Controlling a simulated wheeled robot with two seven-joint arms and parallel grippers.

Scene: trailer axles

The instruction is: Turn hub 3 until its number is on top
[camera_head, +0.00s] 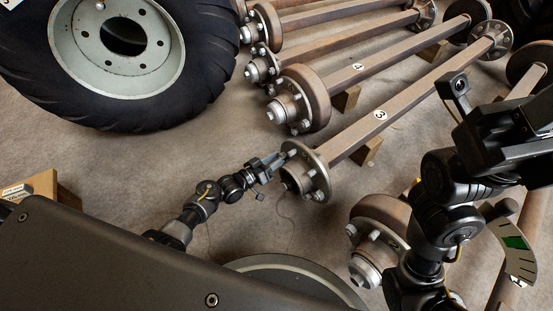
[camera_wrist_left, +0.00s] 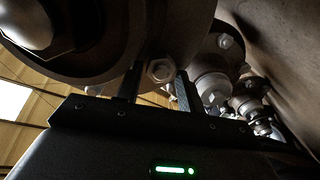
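Hub 3 (camera_head: 307,176) is a rusty round flange with studs and a grey centre cap, on the near end of the axle beam (camera_head: 425,95) labelled 3. No number is readable on the hub itself. My left gripper (camera_head: 282,160) is at the upper left of its face, by a stud. In the left wrist view, its two fingers (camera_wrist_left: 160,88) stand apart with a hex nut (camera_wrist_left: 160,71) between them; a firm grip does not show. My right arm is at the right of the head view, and its fingertips are not visible.
Hub 4 (camera_head: 300,98) and further axles lie behind, on wooden blocks (camera_head: 367,151). Another hub (camera_head: 375,235) is in front, partly behind my right arm. A large tyre (camera_head: 190,75) lies at upper left. A gauge with a green band (camera_head: 515,242) is at right.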

